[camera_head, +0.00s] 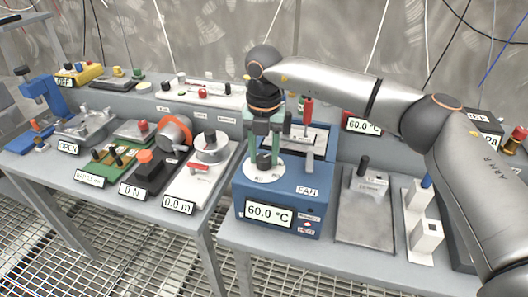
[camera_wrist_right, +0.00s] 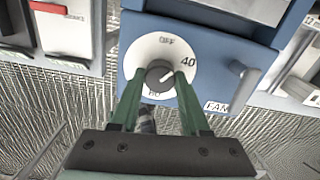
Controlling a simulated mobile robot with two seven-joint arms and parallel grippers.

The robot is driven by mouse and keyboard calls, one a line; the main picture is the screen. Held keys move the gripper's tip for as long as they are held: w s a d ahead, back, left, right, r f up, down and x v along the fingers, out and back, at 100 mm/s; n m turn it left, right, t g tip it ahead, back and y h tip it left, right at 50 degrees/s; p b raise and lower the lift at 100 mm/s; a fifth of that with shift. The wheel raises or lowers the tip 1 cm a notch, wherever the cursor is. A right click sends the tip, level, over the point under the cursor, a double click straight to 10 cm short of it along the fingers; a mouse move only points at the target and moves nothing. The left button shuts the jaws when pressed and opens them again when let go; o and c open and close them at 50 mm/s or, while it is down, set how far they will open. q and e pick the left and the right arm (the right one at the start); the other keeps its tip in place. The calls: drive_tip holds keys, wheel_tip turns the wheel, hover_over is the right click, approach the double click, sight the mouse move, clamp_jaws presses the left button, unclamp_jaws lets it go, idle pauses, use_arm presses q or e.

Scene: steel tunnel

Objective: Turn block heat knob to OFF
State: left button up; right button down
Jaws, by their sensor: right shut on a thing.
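The block heat knob (camera_wrist_right: 158,77) is dark and round, on a white dial (camera_wrist_right: 135,62) on the blue block heater (camera_head: 279,196). In the right wrist view the dial reads OFF at the top and 40 at the right; a lower label is partly hidden. A pale line on the knob seems to point up and right, roughly towards 40. My right gripper (camera_wrist_right: 157,80) has its green fingers on both sides of the knob, shut on it. In the head view the knob (camera_head: 264,158) shows between the fingers. The heater's display reads 60.0 °C. My left gripper is not in view.
A FAN label (camera_head: 307,192) and a lever sit right of the dial. A white device with a red lever (camera_head: 200,170) stands left of the heater, and a grey plate (camera_head: 365,225) stands right. A gap with grating separates the two tables.

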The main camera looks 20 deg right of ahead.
sight(264, 157)
drive_tip(key=n, duration=0.3)
drive_tip(key=shift+r+n, duration=0.15)
drive_tip(key=shift+n, duration=0.15)
drive_tip(key=shift+n+p, duration=0.35)
drive_tip(key=shift+n, duration=1.55)
drive_tip(key=shift+c, duration=1.9)
unclamp_jaws()
wheel_tip(264, 157, up, 12)
drive_tip(key=shift+r, duration=0.2)
